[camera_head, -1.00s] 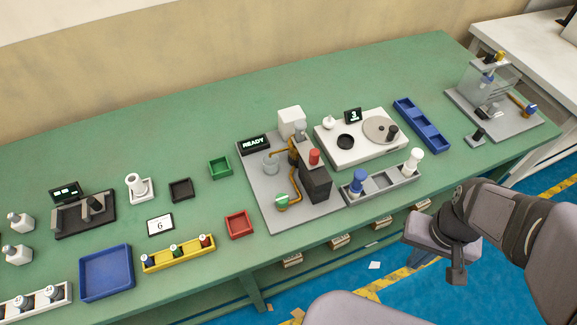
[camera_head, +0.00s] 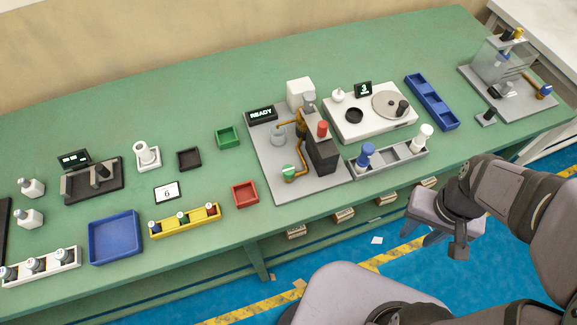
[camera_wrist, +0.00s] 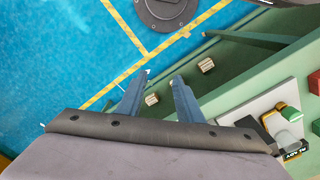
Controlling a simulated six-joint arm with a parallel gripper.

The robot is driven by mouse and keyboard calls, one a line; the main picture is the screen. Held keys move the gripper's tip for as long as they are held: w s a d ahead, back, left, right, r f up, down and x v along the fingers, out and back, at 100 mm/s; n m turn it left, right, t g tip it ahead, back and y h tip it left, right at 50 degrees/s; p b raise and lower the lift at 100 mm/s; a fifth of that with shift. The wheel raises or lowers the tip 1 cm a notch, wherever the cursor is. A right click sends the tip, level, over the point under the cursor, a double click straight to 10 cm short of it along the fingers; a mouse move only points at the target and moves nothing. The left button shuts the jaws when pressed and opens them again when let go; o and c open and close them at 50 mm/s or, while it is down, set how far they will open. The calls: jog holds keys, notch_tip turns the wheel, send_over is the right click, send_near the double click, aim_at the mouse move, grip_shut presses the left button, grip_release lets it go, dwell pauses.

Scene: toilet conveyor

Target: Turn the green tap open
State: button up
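The green tap (camera_head: 288,172) is a small round green knob at the end of a curved brass pipe. It stands on the grey base plate (camera_head: 270,155) near the middle of the bench, beside a dark box with a red cap (camera_head: 322,128). My gripper (camera_head: 458,248) is at the right, off the front edge of the bench and well apart from the tap. In the wrist view, my gripper (camera_wrist: 158,80) has its two fingers spread with nothing between them.
A grey tray with a blue bottle (camera_head: 366,155) and a white bottle (camera_head: 421,137) lies right of the plate, along the bench front. A red bin (camera_head: 245,194) and a green bin (camera_head: 228,136) lie to its left. A READY display (camera_head: 262,115) stands behind.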

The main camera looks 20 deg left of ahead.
jog(key=shift+o, duration=0.7)
jog(key=shift+a+r, duration=0.2)
jog(key=shift+a, duration=0.25)
notch_tip(320, 180, up, 3)
jog(key=n+p, duration=0.4)
jog(key=p, duration=0.1)
send_over(288, 169)
jog(key=shift+w+a+r, duration=0.15)
jog(key=shift+r, duration=0.05)
jog(key=shift+a+r+m, duration=0.1)
jog(key=shift+r+m, duration=0.15)
jog(key=shift+m, duration=0.35)
jog(key=m, duration=0.3)
jog(key=shift+d, duration=0.3)
jog(key=shift+f, duration=0.1)
jog(key=shift+f+p, duration=1.4)
jog(key=shift+f, duration=2.2)
